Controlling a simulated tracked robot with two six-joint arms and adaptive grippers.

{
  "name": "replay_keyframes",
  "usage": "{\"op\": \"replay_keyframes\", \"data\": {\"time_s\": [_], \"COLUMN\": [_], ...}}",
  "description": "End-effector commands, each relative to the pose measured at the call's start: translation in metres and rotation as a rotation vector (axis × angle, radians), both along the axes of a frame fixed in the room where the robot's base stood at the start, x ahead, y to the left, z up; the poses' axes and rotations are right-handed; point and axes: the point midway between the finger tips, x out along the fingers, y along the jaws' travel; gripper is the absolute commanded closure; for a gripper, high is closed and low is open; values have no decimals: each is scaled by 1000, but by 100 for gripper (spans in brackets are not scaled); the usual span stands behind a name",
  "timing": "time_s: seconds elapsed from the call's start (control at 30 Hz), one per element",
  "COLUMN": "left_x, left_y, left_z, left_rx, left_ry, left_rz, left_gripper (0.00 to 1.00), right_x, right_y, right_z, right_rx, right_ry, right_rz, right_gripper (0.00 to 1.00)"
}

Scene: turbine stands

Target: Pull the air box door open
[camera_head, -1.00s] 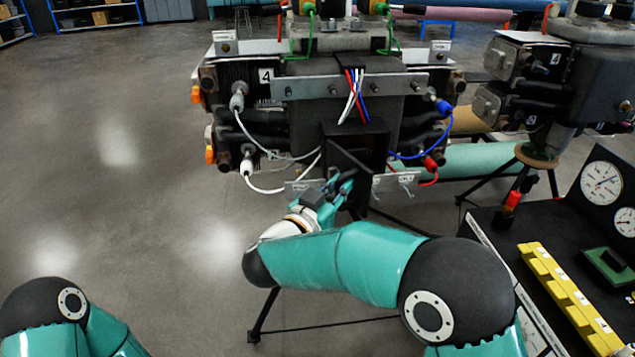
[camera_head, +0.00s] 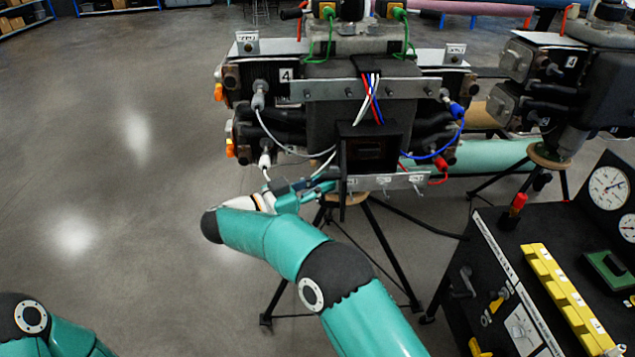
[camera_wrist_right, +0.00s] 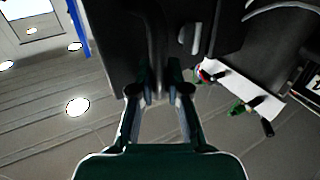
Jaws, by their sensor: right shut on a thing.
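The black air box (camera_head: 388,132) sits low on the front of the middle turbine unit. Its front is uncovered, and the dark recess shows. The air box door (camera_head: 342,178) stands swung out at the box's left side, seen nearly edge-on. My right gripper (camera_head: 326,183) is at the door from the left. In the right wrist view the fingers (camera_wrist_right: 158,98) are shut on a dark part of the door, probably its handle; the dark panel (camera_wrist_right: 118,40) fills the area above. My left gripper is out of view; only my left arm shows at the lower left.
White, blue and red cables hang around the box. A metal tag strip (camera_head: 392,183) lies below it. The black tripod legs (camera_head: 385,245) stand underneath. A black gauge bench (camera_head: 500,270) with a yellow block (camera_head: 565,295) is at the right. The floor on the left is clear.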

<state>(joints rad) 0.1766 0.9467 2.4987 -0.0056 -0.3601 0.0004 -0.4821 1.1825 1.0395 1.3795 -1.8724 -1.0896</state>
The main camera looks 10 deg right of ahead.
Motion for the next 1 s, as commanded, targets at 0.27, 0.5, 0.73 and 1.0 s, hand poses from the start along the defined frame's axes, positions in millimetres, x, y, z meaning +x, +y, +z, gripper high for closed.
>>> {"op": "replay_keyframes", "data": {"time_s": [0.27, 0.5, 0.73, 1.0], "left_x": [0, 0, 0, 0], "left_y": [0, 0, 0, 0], "left_z": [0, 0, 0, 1], "left_rx": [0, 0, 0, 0], "left_ry": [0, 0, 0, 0], "left_rz": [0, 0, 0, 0], "left_gripper": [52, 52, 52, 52], "right_x": [0, 0, 0, 0], "right_y": [-4, -4, -4, -4], "right_z": [1, 1, 1, 22], "right_rx": [0, 0, 1, 2], "right_ry": [-2, -2, -2, -5], "right_rz": [-7, -8, -8, -7], "right_gripper": [100, 59, 59, 59]}}
